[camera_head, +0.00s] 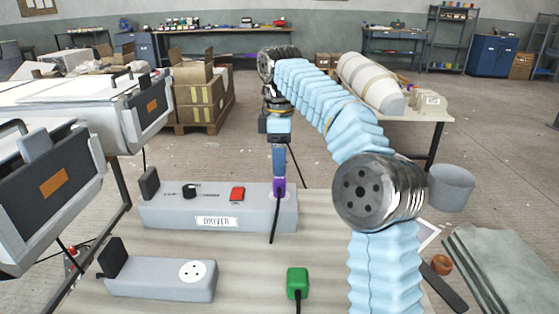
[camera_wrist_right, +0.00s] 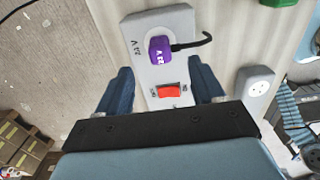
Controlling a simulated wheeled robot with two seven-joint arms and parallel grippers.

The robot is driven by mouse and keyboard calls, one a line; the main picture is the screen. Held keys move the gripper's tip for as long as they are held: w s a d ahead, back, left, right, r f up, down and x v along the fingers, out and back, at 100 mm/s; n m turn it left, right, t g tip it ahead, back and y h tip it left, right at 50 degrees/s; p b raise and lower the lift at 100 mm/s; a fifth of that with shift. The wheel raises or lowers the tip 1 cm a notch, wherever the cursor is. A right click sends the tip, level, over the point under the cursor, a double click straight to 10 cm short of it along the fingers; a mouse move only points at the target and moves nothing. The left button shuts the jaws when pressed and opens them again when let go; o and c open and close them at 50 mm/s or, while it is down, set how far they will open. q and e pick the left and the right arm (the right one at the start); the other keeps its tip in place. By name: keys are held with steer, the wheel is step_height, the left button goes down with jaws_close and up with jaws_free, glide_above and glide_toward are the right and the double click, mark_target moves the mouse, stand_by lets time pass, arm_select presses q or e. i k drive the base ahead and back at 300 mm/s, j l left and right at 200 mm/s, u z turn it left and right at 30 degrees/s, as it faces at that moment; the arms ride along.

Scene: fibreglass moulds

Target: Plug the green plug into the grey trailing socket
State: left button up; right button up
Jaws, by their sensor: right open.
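The green plug (camera_head: 297,282) rests on the table at the front middle, its black cable running toward me; its edge also shows at the top of the right wrist view (camera_wrist_right: 278,2). The grey trailing socket (camera_head: 150,291) lies to its left, apart from it, with a white round outlet (camera_head: 198,271) showing empty; it also shows in the right wrist view (camera_wrist_right: 257,104). My right gripper (camera_head: 279,172) points down over the right end of the driver box, close above a purple plug (camera_head: 279,188). In the right wrist view its fingers (camera_wrist_right: 162,78) are apart, with nothing held. My left gripper is not in view.
The grey driver box (camera_head: 258,216) stands behind the trailing socket, with a red switch (camera_head: 237,194) and a dark knob. My right arm crosses above the table's right side. Grey sheets (camera_head: 505,270) lie at the right. Bare table lies between green plug and trailing socket.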

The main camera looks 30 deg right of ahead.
mark_target(169, 278)
steer(key=k+j, duration=1.15)
steer(key=k, duration=0.1)
